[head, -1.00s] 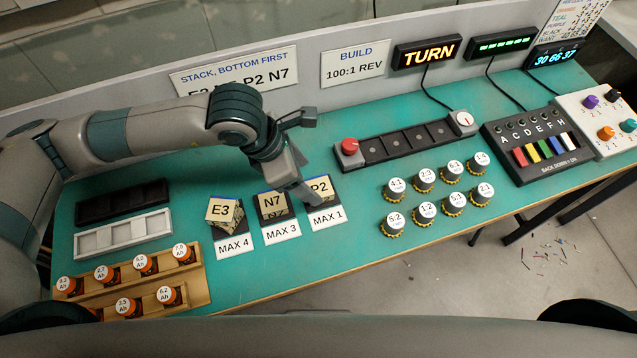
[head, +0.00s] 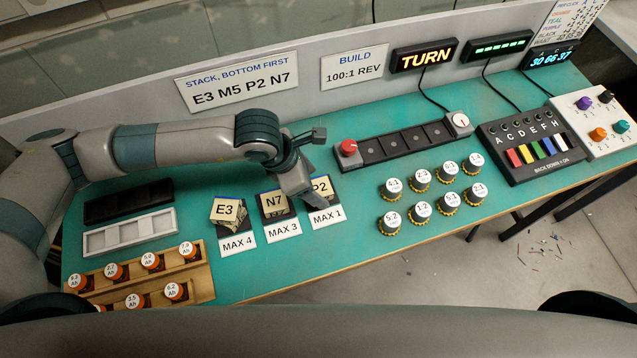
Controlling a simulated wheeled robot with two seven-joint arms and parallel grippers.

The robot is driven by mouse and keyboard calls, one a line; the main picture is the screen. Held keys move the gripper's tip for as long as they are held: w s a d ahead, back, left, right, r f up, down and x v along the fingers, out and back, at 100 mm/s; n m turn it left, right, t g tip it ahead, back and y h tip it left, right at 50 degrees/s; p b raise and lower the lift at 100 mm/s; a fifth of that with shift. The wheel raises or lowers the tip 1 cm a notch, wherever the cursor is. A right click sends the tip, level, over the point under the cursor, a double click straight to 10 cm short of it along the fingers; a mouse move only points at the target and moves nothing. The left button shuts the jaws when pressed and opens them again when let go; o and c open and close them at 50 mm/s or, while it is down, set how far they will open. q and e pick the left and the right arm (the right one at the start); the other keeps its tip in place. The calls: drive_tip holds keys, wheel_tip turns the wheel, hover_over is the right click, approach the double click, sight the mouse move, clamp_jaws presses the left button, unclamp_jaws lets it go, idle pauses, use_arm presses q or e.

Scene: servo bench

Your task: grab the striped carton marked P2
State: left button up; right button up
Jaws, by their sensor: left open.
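The carton marked P2 (head: 320,186) stands on the MAX 1 card, at the right end of a row of cartons. Its label top shows, but my left gripper hides much of its left and front sides, so I cannot make out stripes. My left gripper (head: 314,168) is open at this carton. One finger slants down in front of the carton's left side, between it and the N7 carton; the other finger is higher up, behind. I cannot tell whether either finger touches it. My right gripper is out of view.
The N7 carton (head: 274,203) stands close on the left, and the E3 carton (head: 227,211) beyond it. A black rack with a red knob (head: 348,147) lies behind. Bare green bench shows in front of the cards.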

use_arm(q)
drive_tip(key=shift+d+f, duration=0.25)
drive_tip(key=shift+f, duration=0.35)
drive_tip(key=c, duration=1.1)
drive_tip(key=shift+c, duration=0.2)
drive_tip(key=shift+r, duration=0.1)
